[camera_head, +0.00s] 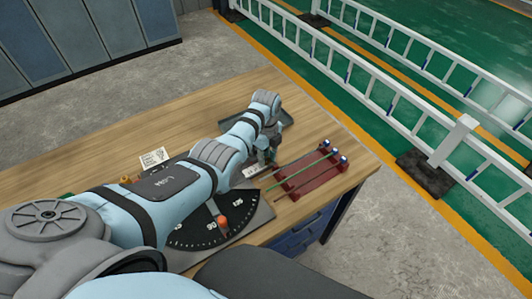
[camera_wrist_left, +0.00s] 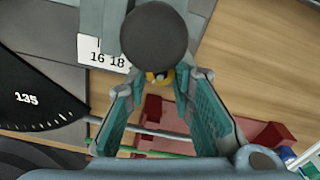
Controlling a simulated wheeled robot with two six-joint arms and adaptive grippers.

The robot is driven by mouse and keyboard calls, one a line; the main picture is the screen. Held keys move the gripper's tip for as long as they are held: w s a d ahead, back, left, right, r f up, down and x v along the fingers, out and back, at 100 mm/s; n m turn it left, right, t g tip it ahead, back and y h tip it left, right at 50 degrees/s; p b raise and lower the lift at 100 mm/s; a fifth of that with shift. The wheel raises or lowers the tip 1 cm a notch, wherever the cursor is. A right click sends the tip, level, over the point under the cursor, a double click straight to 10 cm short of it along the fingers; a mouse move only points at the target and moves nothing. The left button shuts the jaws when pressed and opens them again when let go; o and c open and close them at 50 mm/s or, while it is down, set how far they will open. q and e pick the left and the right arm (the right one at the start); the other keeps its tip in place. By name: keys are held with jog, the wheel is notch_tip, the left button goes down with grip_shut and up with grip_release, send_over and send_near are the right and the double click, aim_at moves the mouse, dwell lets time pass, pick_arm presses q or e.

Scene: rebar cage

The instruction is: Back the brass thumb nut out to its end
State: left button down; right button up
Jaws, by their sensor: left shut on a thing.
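My left gripper (camera_head: 263,158) is low over the table beside the red rack, at the far side of the black dial. In the left wrist view its two teal fingers (camera_wrist_left: 160,84) close in on a small brass thumb nut (camera_wrist_left: 159,77), and it is shut on it. A dark grey round knob (camera_wrist_left: 152,36) covers part of the nut from above. The nut is hidden behind the gripper in the head view. My right gripper is not in view.
A red rack (camera_head: 322,178) holding green and grey rods stands right of my gripper. The black dial (camera_head: 196,233), with an orange knob (camera_head: 222,221), lies nearer me. A white card (camera_head: 154,158) is left of the arm.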

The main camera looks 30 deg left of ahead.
pick_arm(q)
jog(key=c, duration=1.4)
grip_release()
notch_tip(320, 180, up, 12)
